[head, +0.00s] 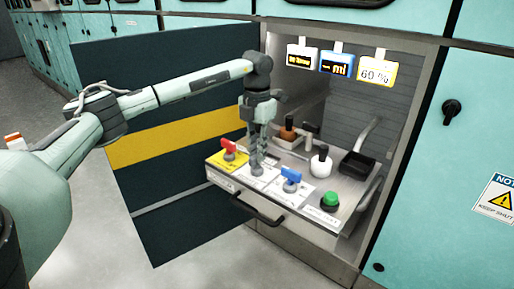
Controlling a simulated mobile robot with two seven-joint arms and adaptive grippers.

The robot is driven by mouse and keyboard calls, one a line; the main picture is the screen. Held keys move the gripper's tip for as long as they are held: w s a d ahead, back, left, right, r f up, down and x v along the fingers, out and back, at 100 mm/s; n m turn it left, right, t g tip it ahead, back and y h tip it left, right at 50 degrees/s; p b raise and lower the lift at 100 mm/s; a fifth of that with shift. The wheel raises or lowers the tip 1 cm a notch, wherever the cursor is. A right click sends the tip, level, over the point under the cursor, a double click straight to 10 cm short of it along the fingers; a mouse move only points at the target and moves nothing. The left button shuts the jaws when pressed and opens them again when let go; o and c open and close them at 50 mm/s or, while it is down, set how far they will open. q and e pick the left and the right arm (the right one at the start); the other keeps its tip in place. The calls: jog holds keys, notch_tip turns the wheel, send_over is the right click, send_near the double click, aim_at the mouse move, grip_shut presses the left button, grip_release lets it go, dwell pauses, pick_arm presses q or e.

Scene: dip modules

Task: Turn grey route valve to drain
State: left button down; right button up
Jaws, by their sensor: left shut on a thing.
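My left gripper (257,168) points straight down over the pull-out shelf and is shut on the grey route valve, between the red valve (229,148) and the blue valve (291,177). The fingers hide nearly all of the grey valve, so I cannot tell which way its handle points. The red valve sits on a yellow plate and the blue valve on a white plate. My right gripper is not in view.
The shelf (283,207) also carries a green button (330,200), a white flask (321,163), an orange-brown vessel (288,130) and a black tray (357,165). Three displays (337,64) hang above. A dark open door panel (165,215) stands left.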

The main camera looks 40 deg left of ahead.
pick_arm(q)
jog(key=shift+n, duration=0.3)
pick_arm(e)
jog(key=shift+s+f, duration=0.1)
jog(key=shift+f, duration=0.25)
pick_arm(q)
jog(key=c, duration=1.5)
grip_release()
jog(key=shift+c, duration=0.2)
jog(key=shift+r, duration=0.1)
notch_tip(320, 180, up, 12)
